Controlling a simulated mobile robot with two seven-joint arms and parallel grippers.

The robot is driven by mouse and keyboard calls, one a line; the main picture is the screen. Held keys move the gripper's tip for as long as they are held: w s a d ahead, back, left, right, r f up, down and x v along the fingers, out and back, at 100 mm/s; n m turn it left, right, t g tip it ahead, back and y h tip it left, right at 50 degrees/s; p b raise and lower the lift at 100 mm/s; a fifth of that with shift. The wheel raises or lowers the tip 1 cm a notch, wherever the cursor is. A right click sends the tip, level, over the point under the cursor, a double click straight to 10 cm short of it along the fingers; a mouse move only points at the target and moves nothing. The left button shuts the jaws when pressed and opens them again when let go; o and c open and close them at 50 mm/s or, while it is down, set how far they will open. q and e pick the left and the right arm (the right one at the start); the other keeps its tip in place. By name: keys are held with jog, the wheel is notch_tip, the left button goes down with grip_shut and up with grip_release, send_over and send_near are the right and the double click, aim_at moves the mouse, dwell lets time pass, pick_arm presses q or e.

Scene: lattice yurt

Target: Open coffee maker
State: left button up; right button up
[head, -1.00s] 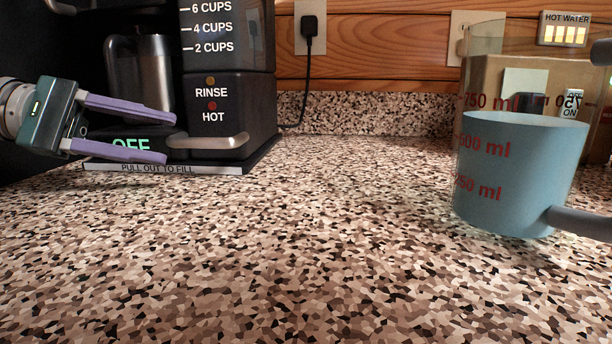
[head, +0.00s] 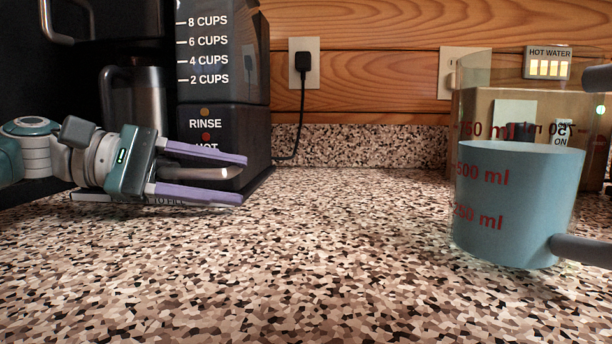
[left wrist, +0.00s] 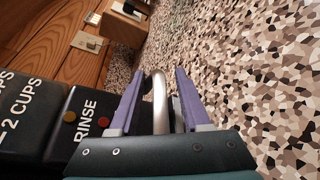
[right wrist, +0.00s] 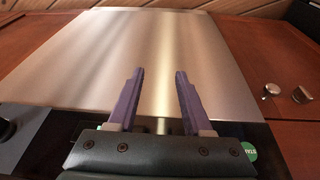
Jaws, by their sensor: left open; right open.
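The black coffee maker (head: 222,60) stands at the left of the counter in the head view, with cup marks and a RINSE label. A silver carafe (head: 135,95) stands in its left part. A silver bar handle (head: 215,173) sticks out low on its front. My left gripper (head: 245,178) is open, its purple fingers above and below this handle. In the left wrist view the handle (left wrist: 160,100) lies between the two fingers, with gaps visible. My right gripper (right wrist: 155,75) is open and empty in the right wrist view, in front of a brushed metal panel.
A black plug (head: 303,62) with a cord is at the wall. The middle of the counter (head: 340,240) is clear. Two metal knobs (right wrist: 287,92) show in the right wrist view.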

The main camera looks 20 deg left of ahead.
pick_arm(q)
grip_shut()
dwell(1.4)
